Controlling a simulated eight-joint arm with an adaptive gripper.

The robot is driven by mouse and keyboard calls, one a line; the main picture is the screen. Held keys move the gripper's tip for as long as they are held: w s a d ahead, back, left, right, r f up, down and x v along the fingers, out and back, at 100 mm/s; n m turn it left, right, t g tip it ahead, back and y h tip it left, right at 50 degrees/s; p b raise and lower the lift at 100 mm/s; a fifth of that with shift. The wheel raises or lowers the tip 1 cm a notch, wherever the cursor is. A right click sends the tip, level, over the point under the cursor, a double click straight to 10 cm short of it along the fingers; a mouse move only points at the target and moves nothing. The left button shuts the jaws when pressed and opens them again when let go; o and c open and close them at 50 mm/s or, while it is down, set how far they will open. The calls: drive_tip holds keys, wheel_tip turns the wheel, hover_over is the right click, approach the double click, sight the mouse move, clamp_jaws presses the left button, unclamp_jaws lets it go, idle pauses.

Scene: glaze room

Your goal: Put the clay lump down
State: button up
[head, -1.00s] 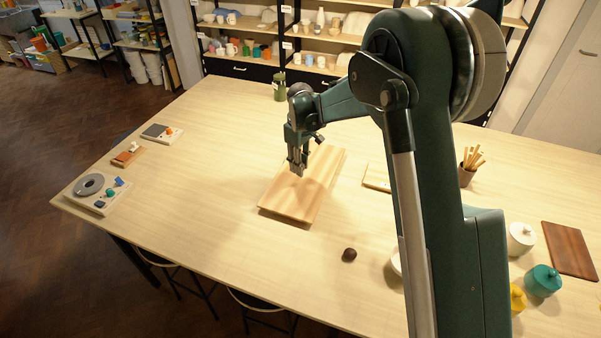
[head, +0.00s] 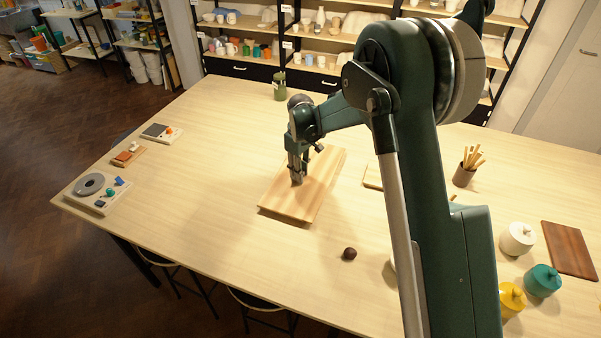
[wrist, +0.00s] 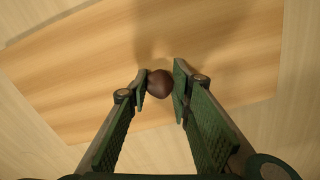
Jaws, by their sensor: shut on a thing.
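My gripper (head: 297,179) hangs pointing down over the left part of a striped wooden board (head: 322,182) on the long table. In the wrist view its two green fingers are closed on a dark brown, rounded clay lump (wrist: 160,84), held at the fingertips. The board (wrist: 75,75) fills the view beneath it. The lump is low over the board; whether it touches the wood I cannot tell. A second dark brown lump (head: 350,254) lies on the bare table in front of the board.
A green bottle (head: 280,87) stands behind the board. Right of my arm are a cup of sticks (head: 465,174), white (head: 518,240), teal (head: 543,282) and yellow (head: 511,299) jars, and a brown board (head: 569,250). Small trays (head: 98,194) lie far left.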

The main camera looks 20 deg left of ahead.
drive_tip(key=o, duration=0.9)
drive_tip(key=shift+r, duration=0.15)
wheel_tip(320, 180, up, 12)
idle(0.8)
